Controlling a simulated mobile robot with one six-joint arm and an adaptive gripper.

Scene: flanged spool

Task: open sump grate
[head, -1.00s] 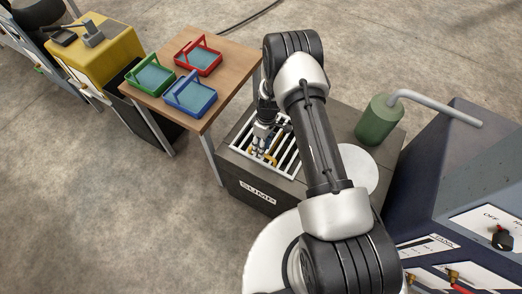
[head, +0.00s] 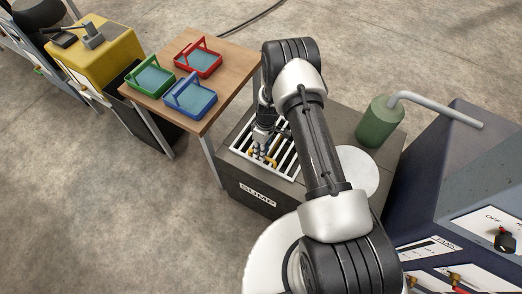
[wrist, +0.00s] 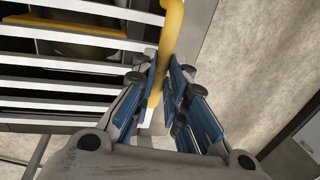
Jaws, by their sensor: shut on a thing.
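The sump grate (head: 288,166) is a white barred panel on top of the dark sump box (head: 233,184). It appears to lie flat in the box top. A yellow bar handle (head: 272,161) stands on the grate. In the wrist view the yellow handle (wrist: 171,35) runs down between the blue finger pads, beside the white bars of the grate (wrist: 70,70). My gripper (head: 261,155) is over the grate and shut on the handle; its fingers also show in the wrist view (wrist: 163,82). My arm hides part of the box top.
A green canister (head: 377,122) with a grey pipe and a pale round disc (head: 358,170) are on the right. A wooden table (head: 222,58) with red, green and blue trays stands at the left. A blue-grey machine (head: 455,170) is at the far right. Open floor lies front left.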

